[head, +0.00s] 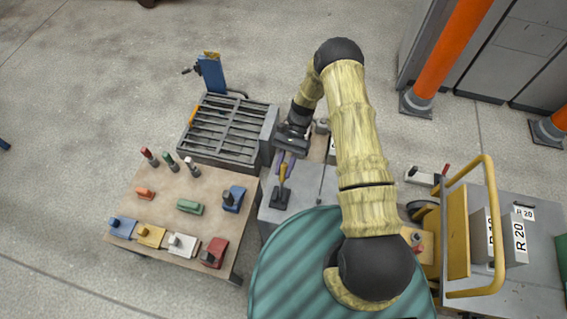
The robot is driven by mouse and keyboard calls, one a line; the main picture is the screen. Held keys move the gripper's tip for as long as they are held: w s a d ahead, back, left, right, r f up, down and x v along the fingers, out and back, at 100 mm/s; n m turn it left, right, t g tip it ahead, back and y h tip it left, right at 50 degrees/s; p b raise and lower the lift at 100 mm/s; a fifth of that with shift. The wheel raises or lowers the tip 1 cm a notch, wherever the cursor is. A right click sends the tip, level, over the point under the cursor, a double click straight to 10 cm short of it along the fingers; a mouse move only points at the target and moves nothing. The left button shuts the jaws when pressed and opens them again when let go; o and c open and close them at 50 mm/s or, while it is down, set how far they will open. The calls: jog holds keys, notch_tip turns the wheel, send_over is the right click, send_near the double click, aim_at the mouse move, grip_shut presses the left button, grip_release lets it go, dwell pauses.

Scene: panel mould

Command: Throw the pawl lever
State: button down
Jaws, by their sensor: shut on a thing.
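A lever with a yellow handle (283,173) stands on a dark base (280,197) on a grey bench top (300,213), left of my arm. I take it for the pawl lever, but no label on it is readable. My gripper (285,161) reaches down over the bench from above. Its two purplish fingers lie on either side of the top of the yellow handle and are shut on it. The exact contact is small and partly hidden by the dark gripper body.
A brown table (150,200) at left holds several coloured blocks and small levers. A grey slatted mould (225,128) stands behind it. A yellow-railed cart (530,285) with R 20 boxes (515,240) is at right. Orange posts (445,50) stand at upper right. Floor is clear at upper left.

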jog(key=shift+w, duration=0.1)
dwell(0.3)
jog(key=c, duration=1.3)
grip_release()
jog(key=shift+o, duration=0.2)
jog(key=b+v, duration=0.1)
jog(key=v, duration=1.6)
jog(key=shift+d+b, duration=0.15)
jog(key=shift+b, duration=0.25)
jog(key=shift+w+r, duration=0.1)
